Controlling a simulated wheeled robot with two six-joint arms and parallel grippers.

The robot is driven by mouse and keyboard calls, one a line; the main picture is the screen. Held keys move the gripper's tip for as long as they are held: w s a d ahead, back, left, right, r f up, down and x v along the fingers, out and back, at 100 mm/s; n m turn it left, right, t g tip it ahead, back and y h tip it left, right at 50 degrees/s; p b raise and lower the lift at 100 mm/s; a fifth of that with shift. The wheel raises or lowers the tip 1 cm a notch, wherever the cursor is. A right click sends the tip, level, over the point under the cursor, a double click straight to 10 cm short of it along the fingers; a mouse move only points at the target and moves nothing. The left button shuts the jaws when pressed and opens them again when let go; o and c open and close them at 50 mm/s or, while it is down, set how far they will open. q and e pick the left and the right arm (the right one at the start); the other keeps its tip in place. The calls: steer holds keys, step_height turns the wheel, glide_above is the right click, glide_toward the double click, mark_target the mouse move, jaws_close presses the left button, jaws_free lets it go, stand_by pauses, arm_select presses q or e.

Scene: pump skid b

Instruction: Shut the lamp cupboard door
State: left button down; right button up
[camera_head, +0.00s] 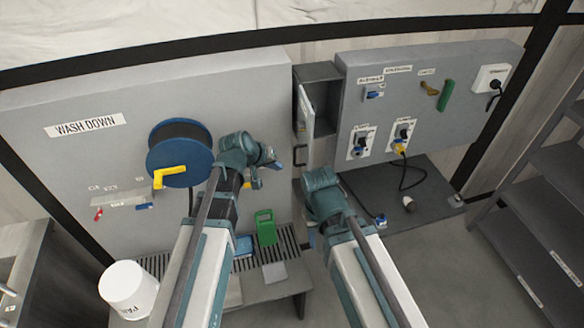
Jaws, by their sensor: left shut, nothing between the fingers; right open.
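The lamp cupboard (321,72) is a grey box between the two wall panels. Its door (306,112) stands open, swung outward and seen nearly edge-on, with the dark inside showing. A dark handle (300,156) is at the door's lower part. My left gripper (273,163) is shut and empty, left of the door handle and apart from it in the picture, in front of the wash down panel. My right gripper (317,183) is open, below and right of the handle; its fingertips are mostly hidden by its wrist.
A blue hose reel (180,152) with a yellow handle is on the left panel. The right panel (430,90) carries switches, sockets and a cable. A slatted bench (290,285) with a green item (265,227) and a white bucket (128,289) stand below. Shelves (545,215) are at right.

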arm_select(q)
steer(key=w+d+f+b, duration=0.5)
steer(key=d+f+b, duration=0.2)
steer(key=shift+w+d+f, duration=0.2)
steer(key=shift+w+f, duration=0.1)
steer(key=shift+f, duration=0.1)
steer(key=shift+d, duration=0.15)
